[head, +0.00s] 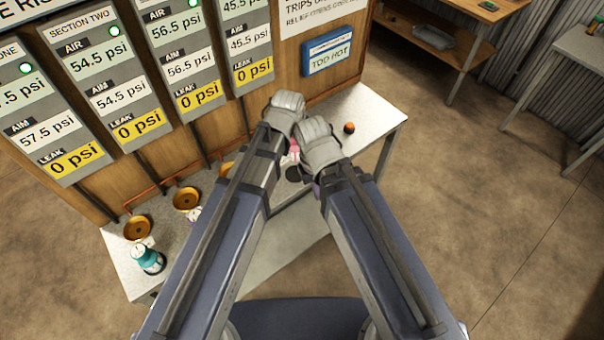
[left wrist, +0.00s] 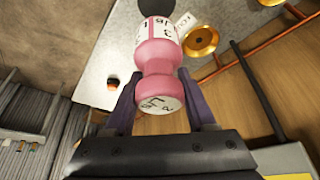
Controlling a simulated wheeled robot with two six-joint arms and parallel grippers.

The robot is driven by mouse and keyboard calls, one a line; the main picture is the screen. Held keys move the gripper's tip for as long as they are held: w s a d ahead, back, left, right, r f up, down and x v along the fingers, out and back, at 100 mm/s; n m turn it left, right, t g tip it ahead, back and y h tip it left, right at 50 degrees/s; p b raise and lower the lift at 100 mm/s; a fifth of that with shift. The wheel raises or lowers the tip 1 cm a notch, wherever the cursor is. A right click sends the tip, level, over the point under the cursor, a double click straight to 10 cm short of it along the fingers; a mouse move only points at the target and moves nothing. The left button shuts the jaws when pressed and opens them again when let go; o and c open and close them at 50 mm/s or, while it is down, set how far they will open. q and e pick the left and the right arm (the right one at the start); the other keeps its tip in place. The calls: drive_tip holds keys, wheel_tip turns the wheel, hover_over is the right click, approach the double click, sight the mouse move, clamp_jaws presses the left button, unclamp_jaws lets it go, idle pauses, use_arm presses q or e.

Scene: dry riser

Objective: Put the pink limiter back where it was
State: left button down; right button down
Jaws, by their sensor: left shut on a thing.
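The pink limiter (left wrist: 158,55), with white printed bands, is between the purple fingers of my left gripper (left wrist: 160,92) in the left wrist view. The gripper is shut on it, and the bench top shows behind it. In the head view only a small pink patch of it (head: 294,146) shows between my two grippers. My left gripper (head: 285,112) is above the bench's right half, its fingers hidden. My right gripper (head: 320,146) is close beside it; its fingertips are hidden. A brass cup (left wrist: 200,41) with a white tag stands near the limiter in the left wrist view.
Two brass cups, (head: 137,228) and (head: 186,199), stand on the bench (head: 375,115) by the gauge board. A teal limiter (head: 148,258) and a purple-white one (head: 193,215) stand in front. Every visible leak reading is 0 psi.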

sight(295, 149)
use_arm(q)
drive_tip(key=shift+a+f+b, duration=0.1)
drive_tip(key=shift+f+b, duration=3.05)
drive_tip(key=shift+b, duration=0.05)
drive_tip(key=shift+f, duration=0.1)
wheel_tip(295, 149, down, 4)
drive_tip(key=b, duration=0.3)
drive_tip(key=shift+r+b, duration=0.25)
drive_tip(key=shift+b, duration=0.05)
drive_tip(key=shift+f, duration=0.15)
drive_tip(key=shift+c, duration=1.1)
unclamp_jaws()
drive_tip(key=shift+r, duration=0.2)
